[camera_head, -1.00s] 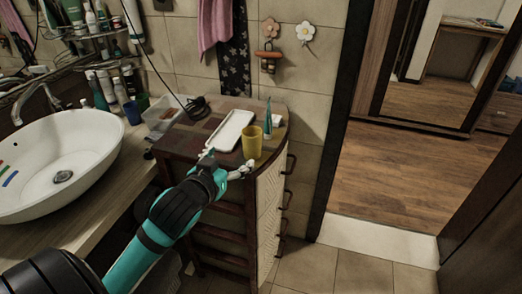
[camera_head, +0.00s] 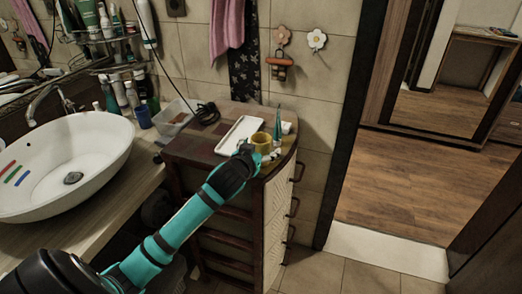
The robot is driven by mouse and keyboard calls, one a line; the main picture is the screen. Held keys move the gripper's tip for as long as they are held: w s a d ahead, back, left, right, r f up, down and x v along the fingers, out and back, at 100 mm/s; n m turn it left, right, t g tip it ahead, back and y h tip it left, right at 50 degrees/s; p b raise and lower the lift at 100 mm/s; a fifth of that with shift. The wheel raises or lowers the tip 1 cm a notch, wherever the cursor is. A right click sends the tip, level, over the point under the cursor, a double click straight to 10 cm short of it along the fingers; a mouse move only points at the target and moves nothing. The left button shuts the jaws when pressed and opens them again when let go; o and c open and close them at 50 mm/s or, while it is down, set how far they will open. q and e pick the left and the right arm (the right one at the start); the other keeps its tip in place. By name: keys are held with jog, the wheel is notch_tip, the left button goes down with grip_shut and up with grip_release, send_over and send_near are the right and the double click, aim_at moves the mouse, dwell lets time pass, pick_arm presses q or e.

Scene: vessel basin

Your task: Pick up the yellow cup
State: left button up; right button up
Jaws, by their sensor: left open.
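The yellow cup (camera_head: 262,138) stands on top of the wooden cabinet (camera_head: 190,148), near its front right corner. Only its upper part shows; my arm and gripper hide the lower part. My left gripper (camera_head: 268,154) is at the cup's near side, its fingers spread low around or beside it. I cannot tell whether the fingers touch the cup. The gripper is open. My right gripper is not in view.
A white tray (camera_head: 239,137) lies just left of the cup. A teal tube (camera_head: 278,124) stands close behind it on the right, beside a small white item (camera_head: 287,127). The white basin (camera_head: 100,146) is at the left. Open floor lies right.

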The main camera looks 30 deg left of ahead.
pick_arm(q)
jog(key=shift+w+a+f, duration=0.15)
jog(key=shift+w+f, duration=0.05)
jog(key=shift+w, duration=0.45)
jog(key=shift+s, duration=0.1)
jog(key=shift+c, duration=0.9)
jog(key=c, duration=0.9)
jog(key=shift+c, duration=0.4)
jog(key=shift+r, duration=0.15)
